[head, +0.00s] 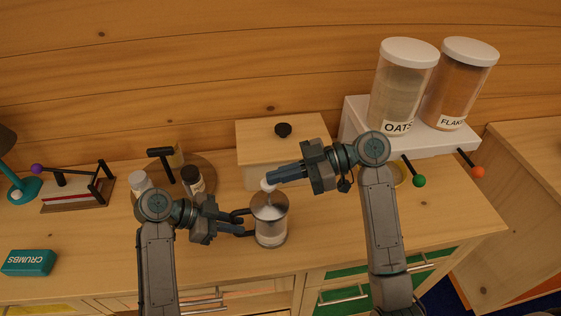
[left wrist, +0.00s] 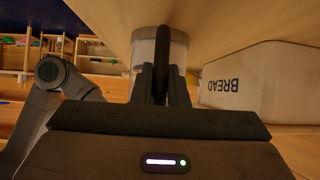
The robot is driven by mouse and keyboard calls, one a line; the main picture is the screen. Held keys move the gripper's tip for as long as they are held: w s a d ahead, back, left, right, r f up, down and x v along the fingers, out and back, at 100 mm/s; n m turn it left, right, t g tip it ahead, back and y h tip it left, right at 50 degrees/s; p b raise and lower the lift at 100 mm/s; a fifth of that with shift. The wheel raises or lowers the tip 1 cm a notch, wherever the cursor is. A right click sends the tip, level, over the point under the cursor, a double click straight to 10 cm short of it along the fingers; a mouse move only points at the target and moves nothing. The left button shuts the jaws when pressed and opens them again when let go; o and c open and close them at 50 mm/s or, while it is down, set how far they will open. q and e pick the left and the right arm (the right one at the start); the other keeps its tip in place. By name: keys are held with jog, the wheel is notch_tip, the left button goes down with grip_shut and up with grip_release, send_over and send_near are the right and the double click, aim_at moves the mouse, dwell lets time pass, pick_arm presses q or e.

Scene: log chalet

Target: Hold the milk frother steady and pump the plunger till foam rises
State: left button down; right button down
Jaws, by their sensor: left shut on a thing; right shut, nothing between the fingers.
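The milk frother (head: 270,228) is a clear cylinder with a metal lid, standing upright on the wooden counter. White milk shows inside it; I cannot make out the foam level. Its plunger knob (head: 267,185) is white and sits just above the lid. My left gripper (head: 243,223) is shut on the frother's dark handle, on its left side. In the left wrist view the handle (left wrist: 163,68) stands between the fingers, with the frother (left wrist: 150,48) behind. My right gripper (head: 272,180) is shut and empty, its fingertips at the knob; I cannot tell whether they touch.
A bread box (head: 258,134) with a black lid knob stands behind the frother. Oats (head: 402,85) and flakes (head: 460,82) jars stand on a white riser (head: 440,140) at the right. A teal crumbs box (head: 28,262) lies at the left. Jars stand behind my left arm.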

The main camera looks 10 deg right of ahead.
notch_tip(320, 180, down, 2)
jog(key=shift+f, duration=0.1)
jog(key=d+r, duration=0.6)
jog(key=d, duration=0.3)
jog(key=shift+d+r, duration=0.2)
jog(key=shift+d, duration=0.2)
dwell(1.3)
pick_arm(q)
jog(key=c, duration=1.3)
grip_release()
jog(key=shift+c, duration=0.2)
